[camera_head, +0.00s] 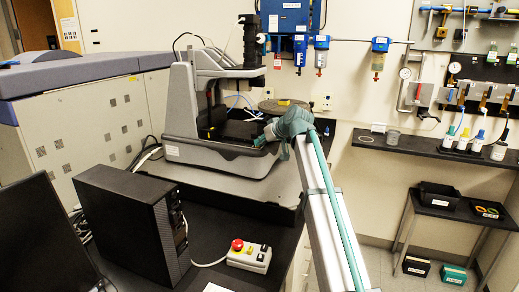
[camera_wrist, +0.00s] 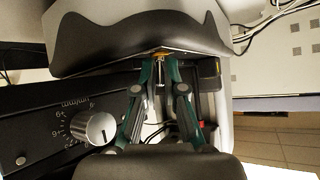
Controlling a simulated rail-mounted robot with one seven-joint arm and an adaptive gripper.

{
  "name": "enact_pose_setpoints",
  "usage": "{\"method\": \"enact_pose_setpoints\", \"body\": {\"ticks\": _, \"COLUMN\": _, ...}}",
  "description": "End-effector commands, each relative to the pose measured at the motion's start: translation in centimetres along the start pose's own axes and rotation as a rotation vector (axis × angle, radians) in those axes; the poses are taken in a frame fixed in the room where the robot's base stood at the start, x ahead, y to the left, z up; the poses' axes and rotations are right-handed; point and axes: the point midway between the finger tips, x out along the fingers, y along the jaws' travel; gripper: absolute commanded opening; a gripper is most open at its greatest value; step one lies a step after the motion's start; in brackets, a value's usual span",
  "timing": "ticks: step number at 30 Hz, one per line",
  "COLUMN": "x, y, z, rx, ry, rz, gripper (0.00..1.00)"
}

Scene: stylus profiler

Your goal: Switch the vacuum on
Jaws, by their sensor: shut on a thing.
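The stylus profiler (camera_head: 185,105) stands on the dark bench, grey with a black inside. My gripper (camera_head: 262,140) reaches into its front right side, low by the base. In the wrist view my gripper (camera_wrist: 160,62) has its two green fingers drawn together at the tips. They are shut on a small metallic piece (camera_wrist: 160,72), with a yellowish spot just beyond it. Whether this piece is the vacuum switch cannot be told. A silver knob (camera_wrist: 95,128) with a number scale sits on a black panel to the left of the fingers. No vacuum label is readable.
A black computer tower (camera_head: 125,225) and a control box (camera_head: 248,257) with a red button stand in front of the profiler. A grey curved housing (camera_wrist: 140,35) is close beyond the fingertips. Thin cables run between and behind the fingers.

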Motion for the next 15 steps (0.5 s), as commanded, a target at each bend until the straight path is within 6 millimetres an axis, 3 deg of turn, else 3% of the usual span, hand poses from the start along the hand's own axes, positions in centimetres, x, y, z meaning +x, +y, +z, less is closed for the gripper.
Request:
{"method": "enact_pose_setpoints", "body": {"ticks": 1, "x": 0.22, "y": 0.23, "z": 0.66, "rx": 0.013, "ry": 0.029, "rz": -0.011, "gripper": 0.00}}
{"method": "enact_pose_setpoints", "body": {"ticks": 15, "x": -0.08, "y": 0.39, "z": 0.56, "rx": 0.077, "ry": 0.172, "rz": -0.083, "gripper": 0.00}}
